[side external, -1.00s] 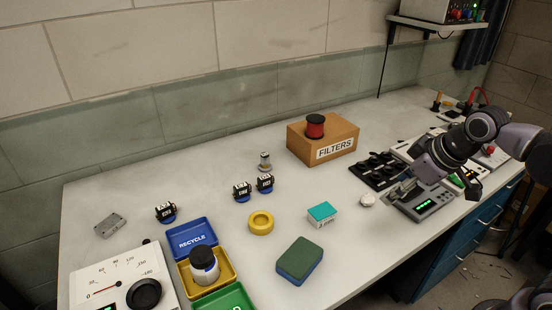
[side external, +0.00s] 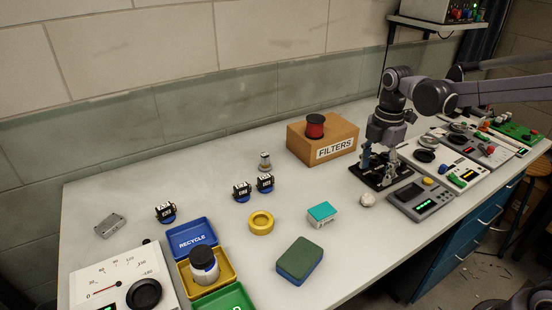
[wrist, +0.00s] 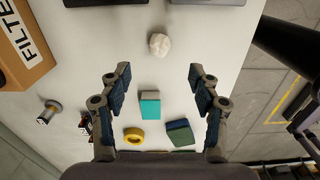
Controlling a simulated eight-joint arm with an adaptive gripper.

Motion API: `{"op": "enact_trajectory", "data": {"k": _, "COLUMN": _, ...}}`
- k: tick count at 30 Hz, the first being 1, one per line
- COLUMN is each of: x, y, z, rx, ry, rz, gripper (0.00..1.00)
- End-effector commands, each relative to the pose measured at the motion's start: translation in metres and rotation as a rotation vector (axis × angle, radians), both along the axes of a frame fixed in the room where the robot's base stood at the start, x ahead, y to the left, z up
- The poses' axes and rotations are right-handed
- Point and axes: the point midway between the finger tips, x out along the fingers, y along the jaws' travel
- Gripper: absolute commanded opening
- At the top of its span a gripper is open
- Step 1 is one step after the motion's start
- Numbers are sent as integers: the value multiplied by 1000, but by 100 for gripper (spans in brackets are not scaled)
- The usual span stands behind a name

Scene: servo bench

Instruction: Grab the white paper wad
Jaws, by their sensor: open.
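The white paper wad (side external: 367,199) lies on the bench, left of the grey device with the green display. It also shows in the wrist view (wrist: 159,45), near the top middle, beyond the fingertips and centred between them. My gripper (side external: 378,172) is above the black panel, a little behind the wad in the side view. In the wrist view its two fingers (wrist: 160,72) are wide apart with nothing between them at the tips. The gripper is not touching the wad.
A cardboard FILTERS box (side external: 337,145) with a red spool (side external: 315,127) stands behind left. A teal-topped block (side external: 321,213), yellow ring (side external: 261,223) and green-blue sponge (side external: 299,260) lie left of the wad. A grey display device (side external: 421,199) is close on its right. The bench's front edge is near.

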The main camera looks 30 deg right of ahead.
Motion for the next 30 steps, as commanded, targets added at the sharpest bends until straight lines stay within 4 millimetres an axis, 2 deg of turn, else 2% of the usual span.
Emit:
{"op": "enact_trajectory", "data": {"k": 6, "x": 0, "y": 0, "z": -30, "rx": 0, "ry": -2, "rz": -2, "gripper": 62}}
{"op": "enact_trajectory", "data": {"k": 15, "x": 0, "y": 0, "z": -48, "rx": 0, "ry": -2, "rz": -3, "gripper": 62}}
{"op": "enact_trajectory", "data": {"k": 24, "x": 1, "y": 0, "z": -85, "rx": 0, "ry": -3, "rz": -3, "gripper": 62}}
{"op": "enact_trajectory", "data": {"k": 30, "x": 0, "y": 0, "z": -95, "rx": 0, "ry": -3, "rz": -3, "gripper": 62}}
